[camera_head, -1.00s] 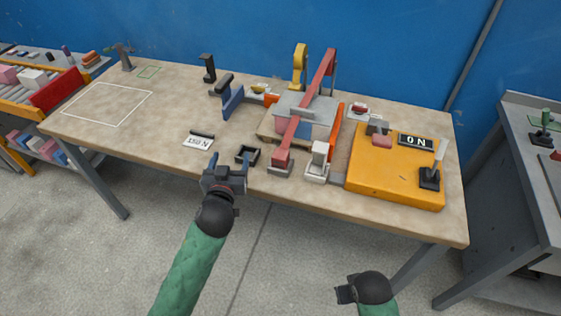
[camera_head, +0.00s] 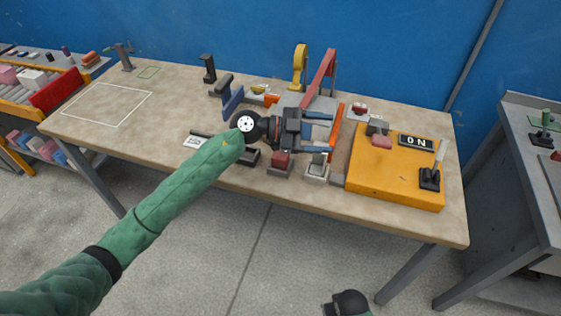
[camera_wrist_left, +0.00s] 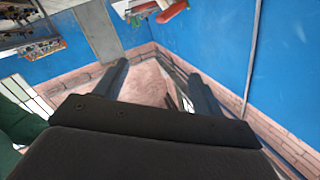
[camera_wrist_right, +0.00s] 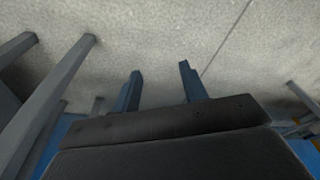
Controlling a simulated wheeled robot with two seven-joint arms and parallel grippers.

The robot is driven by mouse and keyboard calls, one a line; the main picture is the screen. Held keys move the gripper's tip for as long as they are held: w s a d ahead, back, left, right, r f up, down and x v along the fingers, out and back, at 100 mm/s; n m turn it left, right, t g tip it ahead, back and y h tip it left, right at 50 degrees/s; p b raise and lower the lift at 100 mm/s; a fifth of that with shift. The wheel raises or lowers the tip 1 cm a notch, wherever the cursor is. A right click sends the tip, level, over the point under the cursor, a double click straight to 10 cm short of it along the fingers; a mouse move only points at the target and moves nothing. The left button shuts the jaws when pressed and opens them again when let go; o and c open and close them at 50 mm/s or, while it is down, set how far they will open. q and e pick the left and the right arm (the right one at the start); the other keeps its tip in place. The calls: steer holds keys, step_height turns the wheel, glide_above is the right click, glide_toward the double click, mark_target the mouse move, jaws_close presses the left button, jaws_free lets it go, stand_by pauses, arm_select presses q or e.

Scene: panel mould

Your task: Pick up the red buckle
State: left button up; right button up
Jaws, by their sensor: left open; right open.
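A small red piece (camera_head: 360,109), which looks like the red buckle, lies on a pale holder near the table's back, right of the clamp-like mould (camera_head: 325,102). My left gripper (camera_head: 331,132) is open and empty, pointing right above the mould's front part, left of the orange panel and apart from the red piece. In the left wrist view its fingers (camera_wrist_left: 160,82) are spread, with a red object (camera_wrist_left: 172,11) at the top edge; I cannot tell which one. My right gripper (camera_wrist_right: 160,85) is open and empty over the floor, low beside the table.
The orange panel (camera_head: 365,185) with an ON sign, a reddish block (camera_head: 382,141) and a lever stands at the table's right. A yellow piece (camera_head: 259,90) lies left of the mould. A grey table (camera_head: 518,200) stands at right.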

arm_select(q)
steer(key=w+a+f+g+y, duration=0.1)
steer(key=w+a+f+y, duration=0.3)
steer(key=f+y, duration=0.25)
steer(key=n+y, duration=0.2)
steer(key=y, duration=0.5)
glide_toward(279, 154)
steer(key=f, duration=0.2)
steer(key=shift+h+p+x, duration=0.25)
steer(key=shift+p+x, duration=0.25)
steer(key=shift+x, duration=0.65)
steer(key=p+x, duration=0.1)
steer(key=x, duration=0.1)
steer(key=p+x, duration=0.1)
steer(key=shift+s+d+f, duration=0.15)
steer(key=shift+d+f, duration=0.1)
steer(key=shift+d, duration=0.2)
steer(key=shift+d+f+p, duration=0.2)
steer(key=shift+f+p, duration=0.2)
steer(key=shift+f, duration=0.3)
arm_select(e)
steer(key=s+f, duration=0.2)
steer(key=f, duration=0.7)
steer(key=s+d+f, duration=0.1)
steer(key=s+f, duration=0.2)
steer(key=f, duration=0.6)
steer(key=shift+f, duration=0.2)
steer(key=shift+d, duration=0.1)
arm_select(q)
steer(key=c, duration=1.1)
